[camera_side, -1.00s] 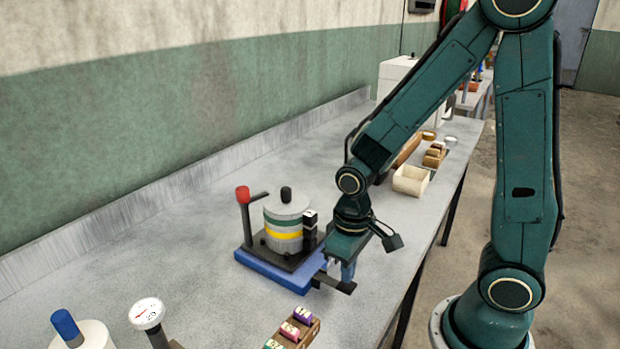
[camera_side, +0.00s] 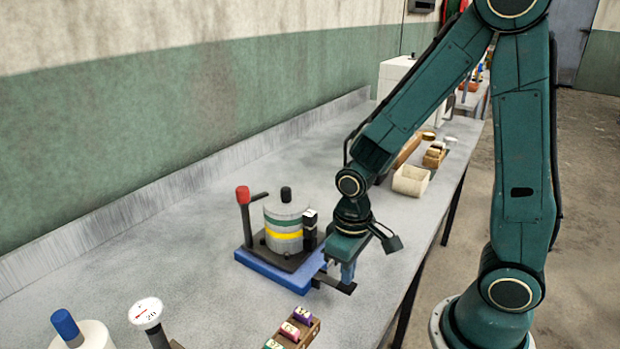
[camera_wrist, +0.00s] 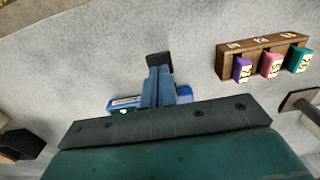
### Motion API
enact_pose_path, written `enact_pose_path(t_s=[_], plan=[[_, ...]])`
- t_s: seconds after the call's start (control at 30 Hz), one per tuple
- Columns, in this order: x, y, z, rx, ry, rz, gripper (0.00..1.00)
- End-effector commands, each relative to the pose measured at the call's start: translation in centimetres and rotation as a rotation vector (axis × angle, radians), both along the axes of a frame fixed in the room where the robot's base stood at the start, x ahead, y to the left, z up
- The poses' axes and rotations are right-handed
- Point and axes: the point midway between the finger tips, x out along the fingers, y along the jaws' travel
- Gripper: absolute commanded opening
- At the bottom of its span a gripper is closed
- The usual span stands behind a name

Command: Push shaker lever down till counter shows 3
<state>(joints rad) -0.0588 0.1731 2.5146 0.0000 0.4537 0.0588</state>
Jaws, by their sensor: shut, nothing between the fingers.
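The shaker has a blue base (camera_side: 265,271) and a grey drum (camera_side: 284,222) with green and yellow bands. A post with a red knob (camera_side: 242,195) stands at its left. A small black block with a pale top (camera_side: 310,217) stands at the drum's right; I cannot read a count on it. A dark lever paddle (camera_side: 338,286) sticks out at the base's front right. My gripper (camera_side: 347,272) is shut and empty, pointing down at the paddle. The wrist view shows the shut blue fingers (camera_wrist: 158,85) beside the dark paddle (camera_wrist: 159,62); I cannot tell whether they touch.
A brown rack (camera_side: 300,330) with coloured labelled blocks lies near the front. A round white dial (camera_side: 146,312) and a blue-knobbed pot (camera_side: 92,336) are at front left. A cream box (camera_side: 411,180) stands farther back. The bench left of the shaker is clear.

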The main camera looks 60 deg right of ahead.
Motion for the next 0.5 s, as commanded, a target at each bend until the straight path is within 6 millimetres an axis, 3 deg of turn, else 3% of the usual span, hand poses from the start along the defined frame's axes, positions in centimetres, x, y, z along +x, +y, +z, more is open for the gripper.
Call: enact_pose_path(t_s=[0.5], plan=[[-0.1, 0.0, -1.9, 0.000, 0.002, 0.000, 0.00]])
